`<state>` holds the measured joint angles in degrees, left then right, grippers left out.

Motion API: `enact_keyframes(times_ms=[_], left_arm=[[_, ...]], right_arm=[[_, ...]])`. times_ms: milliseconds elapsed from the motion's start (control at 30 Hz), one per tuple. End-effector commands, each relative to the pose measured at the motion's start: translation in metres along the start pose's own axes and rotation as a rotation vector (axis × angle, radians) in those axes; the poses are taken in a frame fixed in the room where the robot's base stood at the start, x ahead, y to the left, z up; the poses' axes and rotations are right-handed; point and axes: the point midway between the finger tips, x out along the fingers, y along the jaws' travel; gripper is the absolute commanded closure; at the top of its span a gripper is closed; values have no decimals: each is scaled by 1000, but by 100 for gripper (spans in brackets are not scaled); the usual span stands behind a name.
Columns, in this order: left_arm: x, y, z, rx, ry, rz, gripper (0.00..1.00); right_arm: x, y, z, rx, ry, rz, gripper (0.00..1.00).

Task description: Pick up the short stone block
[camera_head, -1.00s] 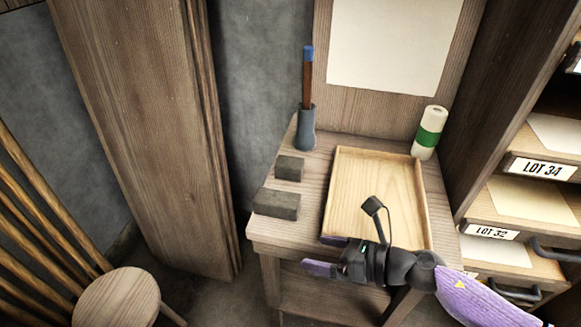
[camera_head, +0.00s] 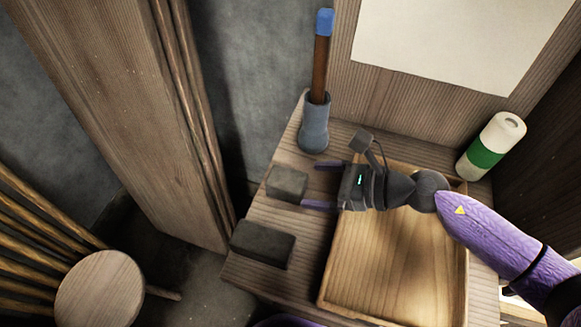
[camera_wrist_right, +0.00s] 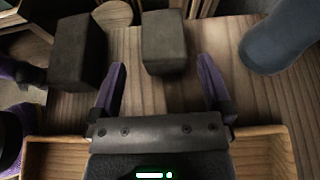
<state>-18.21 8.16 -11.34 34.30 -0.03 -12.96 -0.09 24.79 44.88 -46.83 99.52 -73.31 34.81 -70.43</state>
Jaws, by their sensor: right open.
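The short stone block (camera_head: 286,182) is a dark grey block on the wooden table, behind the longer stone block (camera_head: 262,244). My right gripper (camera_head: 312,184) is open and empty, its two purple fingers pointing left at the short block. In the right wrist view, the short block (camera_wrist_right: 164,42) lies just ahead of the gap between the fingertips (camera_wrist_right: 162,64); the longer block (camera_wrist_right: 77,50) is left of it. Whether the fingers touch the block I cannot tell. Purple and dark parts at that view's left edge look like my left arm; its jaws are not clear.
A wooden tray (camera_head: 326,290) lies right of the blocks, under my right gripper. A grey-blue holder (camera_head: 314,128) with a blue-tipped stick stands behind the short block. A white-green roll (camera_head: 490,147) is at the back right. A round stool (camera_head: 99,290) stands left of the table.

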Motion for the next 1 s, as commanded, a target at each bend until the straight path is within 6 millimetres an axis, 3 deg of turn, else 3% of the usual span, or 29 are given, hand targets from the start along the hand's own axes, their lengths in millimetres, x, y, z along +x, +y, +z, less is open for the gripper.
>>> enact_keyframes(times_ms=[367, 633, 1000], left_arm=[[13, -3, 6, 1, -16, -5, 100], [12, -3, 6, 1, -17, -5, 100], [12, -2, 6, 0, -17, -5, 100]], right_arm=[[66, -6, -4, 3, -1, -1, 0], [70, -6, -3, 1, 1, -3, 2], [70, -6, -3, 1, 1, -2, 80]])
